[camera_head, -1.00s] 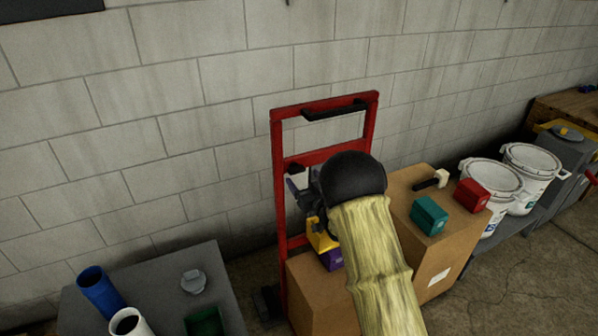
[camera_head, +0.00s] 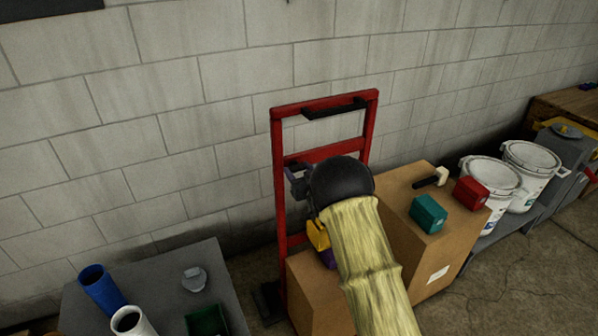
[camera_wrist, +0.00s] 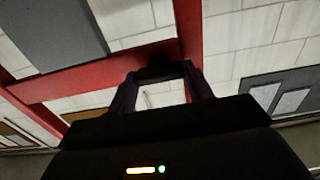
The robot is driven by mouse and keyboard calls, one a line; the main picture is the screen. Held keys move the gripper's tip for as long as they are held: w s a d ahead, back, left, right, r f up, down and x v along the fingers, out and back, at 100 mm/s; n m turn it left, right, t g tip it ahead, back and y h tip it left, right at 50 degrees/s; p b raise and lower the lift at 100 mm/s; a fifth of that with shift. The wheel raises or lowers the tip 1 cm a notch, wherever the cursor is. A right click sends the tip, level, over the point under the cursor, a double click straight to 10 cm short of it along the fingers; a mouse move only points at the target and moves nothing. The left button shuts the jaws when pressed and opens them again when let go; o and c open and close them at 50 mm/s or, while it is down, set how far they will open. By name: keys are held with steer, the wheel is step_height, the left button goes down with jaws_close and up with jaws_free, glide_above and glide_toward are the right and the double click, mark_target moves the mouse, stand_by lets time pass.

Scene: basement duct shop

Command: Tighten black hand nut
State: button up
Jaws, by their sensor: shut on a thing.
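The black hand nut (camera_wrist: 160,68) shows in the wrist view at the red crossbar of the hand truck, between my fingertips. My gripper (camera_wrist: 160,76) has one dark purple finger on each side of it and is shut on it. In the head view my gripper (camera_head: 294,172) reaches the truck's crossbar near its left upright, and my arm and wrist cover much of that spot. The nut cannot be made out clearly there. The red hand truck (camera_head: 278,200) stands upright against the block wall. How tight the nut sits cannot be told.
Cardboard boxes (camera_head: 310,295) stand by the truck, with a teal box (camera_head: 428,213), a red box (camera_head: 471,193) and a hammer (camera_head: 433,179) on the taller one. A yellow and purple item (camera_head: 318,235) is close below my wrist. A grey table (camera_head: 160,285) stands left.

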steer(key=shift+m, duration=0.5)
steer(key=m+b, duration=0.1)
steer(key=m, duration=0.1)
steer(key=shift+d+f+m+b, duration=0.1)
steer(key=shift+m+b, duration=0.3)
steer(key=m+b, duration=0.1)
steer(key=m, duration=0.4)
steer(key=shift+b, duration=0.35)
steer(key=m, duration=0.5)
steer(key=shift+w+d+b, duration=0.1)
steer(key=shift+b, duration=0.3)
steer(key=m, duration=0.4)
steer(key=shift+f+b, duration=0.1)
steer(key=shift+b, duration=0.2)
steer(key=o, duration=1)
